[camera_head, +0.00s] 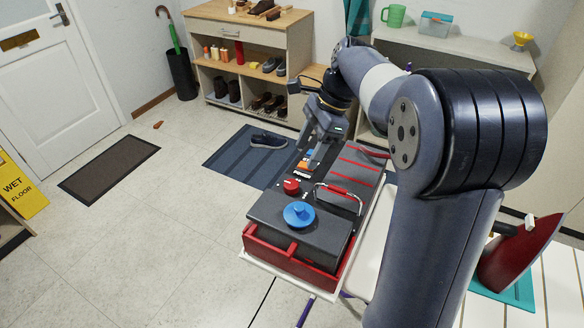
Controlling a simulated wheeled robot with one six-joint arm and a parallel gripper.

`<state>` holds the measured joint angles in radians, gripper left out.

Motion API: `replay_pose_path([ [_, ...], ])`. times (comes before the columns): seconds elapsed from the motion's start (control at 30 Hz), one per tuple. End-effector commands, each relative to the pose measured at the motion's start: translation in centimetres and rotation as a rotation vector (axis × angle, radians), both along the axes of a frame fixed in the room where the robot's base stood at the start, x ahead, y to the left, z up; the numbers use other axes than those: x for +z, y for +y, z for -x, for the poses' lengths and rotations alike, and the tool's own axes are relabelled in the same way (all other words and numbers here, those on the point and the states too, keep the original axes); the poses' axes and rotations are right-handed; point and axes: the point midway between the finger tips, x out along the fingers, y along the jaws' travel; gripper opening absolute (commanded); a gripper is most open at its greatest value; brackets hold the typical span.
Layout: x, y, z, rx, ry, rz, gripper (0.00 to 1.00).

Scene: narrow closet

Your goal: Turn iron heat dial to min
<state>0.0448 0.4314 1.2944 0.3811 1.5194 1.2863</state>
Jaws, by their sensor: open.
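A dark grey unit with red trim (262,205) sits on a white board below my arm. A blue round knob (299,215) is on its near top face, and a smaller red knob (291,187) is just behind it. Which of these is the heat dial, and its setting, I cannot tell. A red iron (515,255) stands on a teal mat at the right. My gripper (315,155) points down over the far part of the unit, beyond both knobs. It is open and apart from them.
A shelf (247,75) with shoes stands at the back, and a white counter (455,48) at back right. A wet floor sign (20,185) is at the left. The floor between is mostly clear.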

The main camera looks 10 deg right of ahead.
Motion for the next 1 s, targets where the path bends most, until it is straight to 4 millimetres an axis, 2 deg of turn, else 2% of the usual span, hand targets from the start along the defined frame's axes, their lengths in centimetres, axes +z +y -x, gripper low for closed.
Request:
replay_pose_path([
  [0.3, -5.6, 2.3, 0.6, 0.002, 0.004, 0.000, 0.56],
  [0.5, -8.0, 3.2, 0.7, 0.001, 0.003, 0.001, 0.56],
  [0.63, -8.7, 3.5, 0.8, 0.000, 0.001, 0.000, 0.56],
  [0.9, -8.8, 3.6, 0.8, 0.000, 0.001, 0.000, 0.56],
  [1.0, -8.8, 3.6, 0.8, 0.000, 0.001, 0.000, 0.48],
])
